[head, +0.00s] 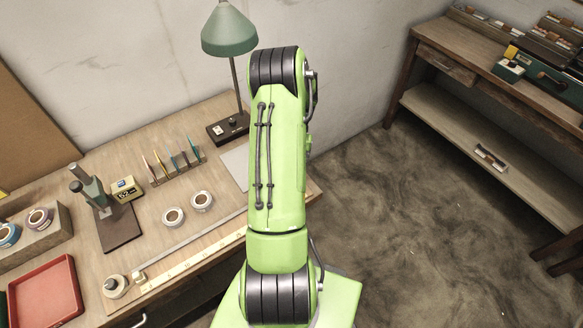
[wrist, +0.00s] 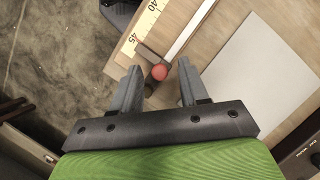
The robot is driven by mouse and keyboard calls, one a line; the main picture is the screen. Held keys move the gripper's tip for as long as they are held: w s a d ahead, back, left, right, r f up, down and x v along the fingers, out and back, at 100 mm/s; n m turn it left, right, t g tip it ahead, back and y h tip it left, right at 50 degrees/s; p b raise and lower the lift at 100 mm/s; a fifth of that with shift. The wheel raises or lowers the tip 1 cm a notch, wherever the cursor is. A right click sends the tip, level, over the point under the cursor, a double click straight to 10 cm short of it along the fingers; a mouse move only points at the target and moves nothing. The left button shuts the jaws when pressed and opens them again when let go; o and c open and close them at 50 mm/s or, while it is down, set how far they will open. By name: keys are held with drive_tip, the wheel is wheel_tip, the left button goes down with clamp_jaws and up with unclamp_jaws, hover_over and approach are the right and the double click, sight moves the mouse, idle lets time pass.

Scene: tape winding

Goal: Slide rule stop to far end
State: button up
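The pale rule (head: 192,265) lies along the front of the workbench in the head view, and my arm hides its right part. In the wrist view, the rule's end (wrist: 147,30) shows the marks 40 and 45. A round red knob (wrist: 159,72) on a dark piece, seemingly the rule stop, sits near the 45 mark beside a metal bar (wrist: 190,30). My gripper (wrist: 157,80) is open, with one finger on each side of the knob in the picture. Gaps show between the knob and both fingers. My gripper is hidden in the head view.
A white sheet (wrist: 262,68) lies right of the rule in the wrist view. On the bench stand tape rolls (head: 174,217), a press-like stand (head: 90,190), a red tray (head: 45,292) and a green lamp (head: 229,30). A small metal block (head: 138,277) sits at the rule's left end.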

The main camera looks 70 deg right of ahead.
drive_tip(key=shift+r, duration=0.1)
drive_tip(key=p+v, duration=0.3)
drive_tip(key=v, duration=1.2)
drive_tip(key=shift+r, duration=0.25)
drive_tip(key=shift+d, duration=0.15)
